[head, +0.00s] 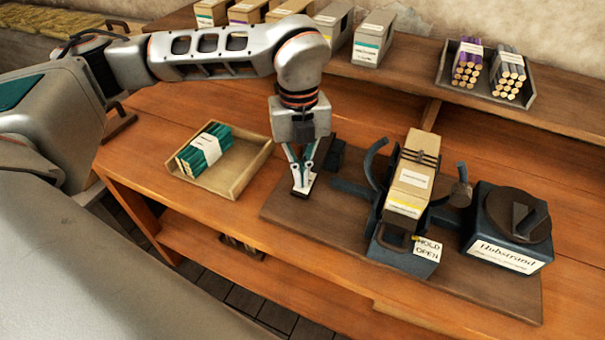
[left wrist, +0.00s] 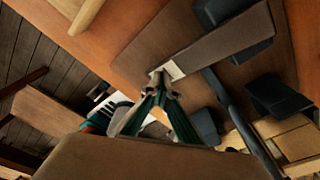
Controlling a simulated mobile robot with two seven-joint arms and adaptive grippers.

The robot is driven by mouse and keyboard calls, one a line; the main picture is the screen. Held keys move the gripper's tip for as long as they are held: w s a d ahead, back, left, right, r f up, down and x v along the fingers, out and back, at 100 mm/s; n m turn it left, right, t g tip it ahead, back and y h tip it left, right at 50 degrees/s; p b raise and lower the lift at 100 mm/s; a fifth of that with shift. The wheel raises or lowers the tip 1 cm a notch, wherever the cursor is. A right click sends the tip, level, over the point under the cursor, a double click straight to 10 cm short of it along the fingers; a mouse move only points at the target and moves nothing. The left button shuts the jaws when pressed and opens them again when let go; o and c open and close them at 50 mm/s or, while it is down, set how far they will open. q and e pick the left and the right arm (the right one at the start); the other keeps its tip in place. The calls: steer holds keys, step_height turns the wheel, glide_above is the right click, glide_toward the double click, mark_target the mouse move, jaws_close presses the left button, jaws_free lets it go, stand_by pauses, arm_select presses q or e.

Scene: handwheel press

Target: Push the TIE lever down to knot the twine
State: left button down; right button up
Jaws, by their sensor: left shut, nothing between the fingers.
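My left gripper (head: 302,186) is shut and empty, pointing down at the left end of the dark base board. Its fingertips are at the pale label (left wrist: 174,70) on the end of a flat dark bar (left wrist: 222,46), which appears to be the TIE lever. The label's lettering is unreadable, and whether the fingertips touch it or hover just above is unclear. The press (head: 375,240) holds a tan carton (head: 413,178) in its cradle. Any twine around the carton is not clear. My right gripper is not in view.
A twine box labelled Rubstrand (head: 505,262) stands right of the press. A curved dark arm (head: 374,160) rises left of the carton. A HOLD OPEN tag (head: 428,249) hangs in front.

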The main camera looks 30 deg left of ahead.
arm_select(q)
steer(key=shift+w+a+r+p, duration=0.55)
steer(key=shift+w+a, duration=0.25)
steer(key=shift+w, duration=0.1)
steer(key=shift+w+a, duration=0.2)
steer(key=shift+a, duration=0.05)
steer(key=shift+r, duration=0.1)
step_height(320, 180, up, 12)
steer(key=w, duration=0.1)
steer(key=shift+a, duration=0.35)
